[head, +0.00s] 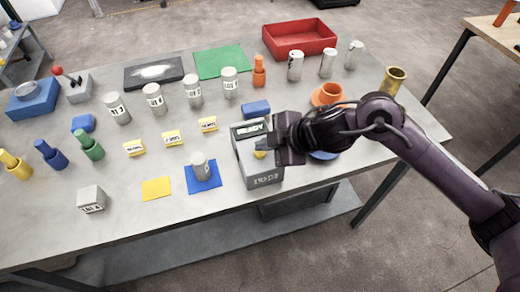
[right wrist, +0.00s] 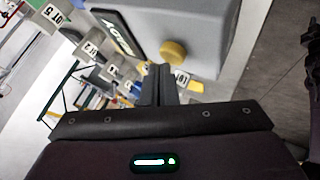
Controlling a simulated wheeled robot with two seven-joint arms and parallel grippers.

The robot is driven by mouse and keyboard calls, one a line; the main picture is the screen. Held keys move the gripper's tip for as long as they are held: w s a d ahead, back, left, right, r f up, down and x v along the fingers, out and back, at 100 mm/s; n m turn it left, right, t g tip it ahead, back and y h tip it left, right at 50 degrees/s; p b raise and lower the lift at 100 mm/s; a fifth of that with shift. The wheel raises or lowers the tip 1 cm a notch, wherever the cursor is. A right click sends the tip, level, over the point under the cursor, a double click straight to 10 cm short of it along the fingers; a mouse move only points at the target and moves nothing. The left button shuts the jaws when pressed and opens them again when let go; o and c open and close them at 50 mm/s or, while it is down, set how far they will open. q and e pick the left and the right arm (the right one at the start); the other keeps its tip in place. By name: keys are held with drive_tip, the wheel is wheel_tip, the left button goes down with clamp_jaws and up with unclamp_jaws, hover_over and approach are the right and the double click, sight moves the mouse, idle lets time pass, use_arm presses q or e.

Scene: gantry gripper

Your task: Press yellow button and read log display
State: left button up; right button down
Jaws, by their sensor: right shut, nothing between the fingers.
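A grey box (head: 245,163) stands near the table's front edge, with a dark display (head: 248,130) that appears to read "READY". Its round yellow button (head: 260,154) is partly hidden by my right gripper (head: 278,153). In the right wrist view the box (right wrist: 195,18), the display (right wrist: 118,36) and the whole button (right wrist: 173,51) show large. My right gripper is shut and empty. Its fingertips (right wrist: 159,72) appear just short of the button; contact cannot be told for sure. My left gripper is not in view.
The metal table (head: 60,235) holds several labelled grey cylinders (head: 154,99) and yellow tags. A blue block (head: 256,108) lies behind the box. A blue mat (head: 201,184) with a cylinder is left of it. An orange ring (head: 327,95) and a red tray (head: 299,38) stand farther back.

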sight(265, 153)
drive_tip(key=shift+f+b, duration=0.3)
drive_tip(key=shift+f, duration=0.2)
idle(0.6)
drive_tip(key=shift+r+p, duration=1)
drive_tip(key=shift+p, duration=0.05)
wheel_tip(265, 153, up, 5)
drive_tip(key=p, duration=0.5)
idle(0.4)
